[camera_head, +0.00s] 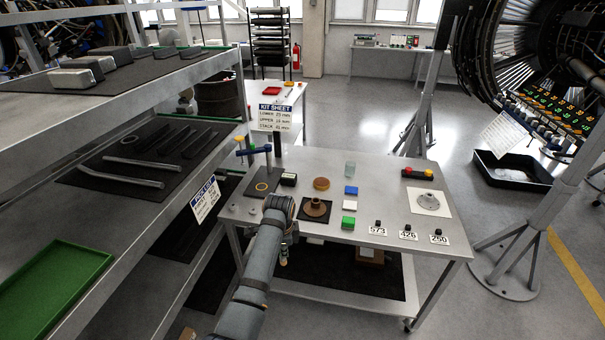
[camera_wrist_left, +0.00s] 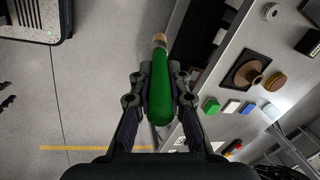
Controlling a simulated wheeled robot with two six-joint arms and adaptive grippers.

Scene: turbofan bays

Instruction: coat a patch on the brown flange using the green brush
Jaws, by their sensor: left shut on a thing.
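The brown flange (camera_head: 316,206) stands on a dark square plate on the metal table, and it also shows in the left wrist view (camera_wrist_left: 246,73). My left gripper (camera_wrist_left: 160,85) is shut on the green brush (camera_wrist_left: 161,100). The brush's tan tip (camera_wrist_left: 159,40) points away from the wrist, over the floor beside the table edge and apart from the flange. In the head view my left arm ends at the table's front edge, left of the flange, and mostly hides the gripper and brush. My right gripper is not in view.
The table (camera_head: 378,172) also holds a brown disc (camera_head: 321,184), blue, white and green blocks right of the flange, a glass jar (camera_head: 350,169) and numbered tags. A kit sheet sign (camera_head: 274,117) stands at the back left. Shelves (camera_head: 150,215) flank the arm on the left.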

